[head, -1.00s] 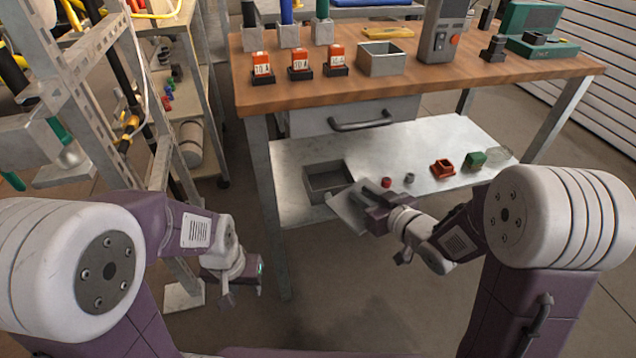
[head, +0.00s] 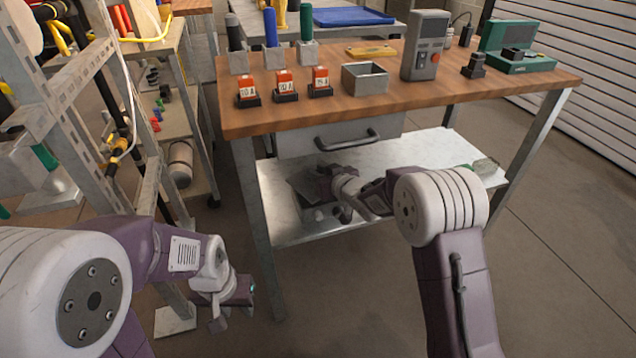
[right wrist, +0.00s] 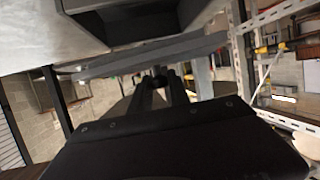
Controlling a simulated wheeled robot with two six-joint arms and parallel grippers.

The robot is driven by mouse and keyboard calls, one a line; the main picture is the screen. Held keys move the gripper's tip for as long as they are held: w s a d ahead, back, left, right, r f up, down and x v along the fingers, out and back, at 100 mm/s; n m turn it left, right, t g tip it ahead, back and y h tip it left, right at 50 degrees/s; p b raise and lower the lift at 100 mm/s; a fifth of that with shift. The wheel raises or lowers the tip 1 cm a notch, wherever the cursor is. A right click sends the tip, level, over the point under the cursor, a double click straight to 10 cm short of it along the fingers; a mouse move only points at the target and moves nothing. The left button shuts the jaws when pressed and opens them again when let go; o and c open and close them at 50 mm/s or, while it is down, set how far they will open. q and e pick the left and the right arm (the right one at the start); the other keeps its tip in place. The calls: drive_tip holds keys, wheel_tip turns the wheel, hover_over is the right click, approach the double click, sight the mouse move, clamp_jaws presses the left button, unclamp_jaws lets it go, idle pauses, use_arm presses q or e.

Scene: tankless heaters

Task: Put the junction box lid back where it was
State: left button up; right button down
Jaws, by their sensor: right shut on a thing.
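My right gripper (head: 322,178) is shut on the flat grey junction box lid (head: 303,187), over the left part of the lower shelf. The grey open junction box (head: 312,213) is mostly hidden beneath the lid and gripper in the head view. In the right wrist view the lid (right wrist: 120,66) shows nearly edge-on at the fingers, apart from the box (right wrist: 90,5) at the top. My left gripper (head: 232,305) hangs low left of the bench, away from the lid; its fingers are not clear enough to tell their opening.
The lower shelf (head: 420,150) lies under the wooden bench top (head: 420,95) and its drawer (head: 340,135). A bench leg (head: 262,230) stands left of the box. A metal rack (head: 75,85) is at the left. My right arm hides most small parts on the shelf.

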wheel_tip(320, 180, down, 4)
drive_tip(key=shift+r+b, duration=0.15)
drive_tip(key=shift+b, duration=1)
drive_tip(key=shift+r, duration=0.25)
drive_tip(key=c, duration=1.2)
unclamp_jaws()
drive_tip(key=shift+f, duration=0.15)
drive_tip(key=shift+c, duration=0.2)
drive_tip(key=shift+r+p, duration=0.25)
drive_tip(key=shift+p, duration=0.1)
drive_tip(key=p+v, duration=0.4)
drive_tip(key=v, duration=0.8)
